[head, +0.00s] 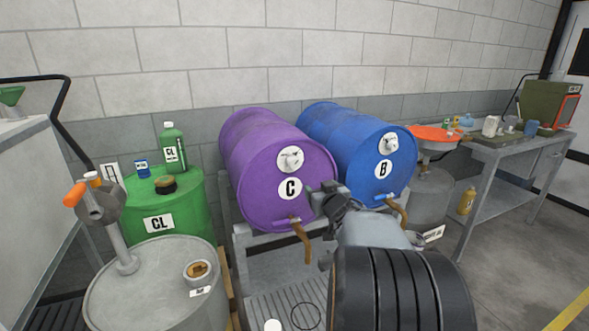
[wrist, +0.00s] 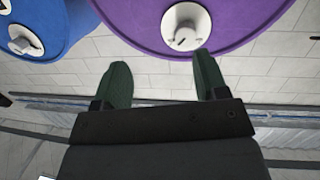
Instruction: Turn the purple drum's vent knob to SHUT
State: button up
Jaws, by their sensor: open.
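The purple drum (head: 270,170), marked C, lies on its side on a grey stand. Its white vent knob (head: 290,159) sits on a round white plate high on the drum's end face. In the wrist view the purple drum (wrist: 270,20) fills the top, with the vent knob (wrist: 184,38) just beyond the tip of the right finger. My gripper (wrist: 160,72) is open and empty, its two green fingers apart. The knob lies beyond the fingers, nearer the right one, and no contact shows. In the head view my arm hides the fingertips. The knob's marks are too small to read.
A blue drum (head: 360,145), marked B, lies close on the right with its own white knob (head: 387,141). Brown taps hang below both drums. A green drum (head: 170,205) and a grey drum with a pump (head: 150,285) stand at left. A workbench (head: 510,145) is at right.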

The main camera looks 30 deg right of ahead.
aim_at(295, 165)
jog(key=w, duration=0.4)
jog(key=w+r+t+y, duration=0.1)
jog(key=w, duration=0.4)
jog(key=w+r+t+y, duration=0.1)
jog(key=w, duration=0.4)
jog(key=shift+w+d+r+n, duration=0.15)
jog(key=shift+d+r+n, duration=0.05)
jog(key=shift+d+n, duration=0.1)
jog(key=shift+c, duration=0.3)
jog(key=c, duration=0.9)
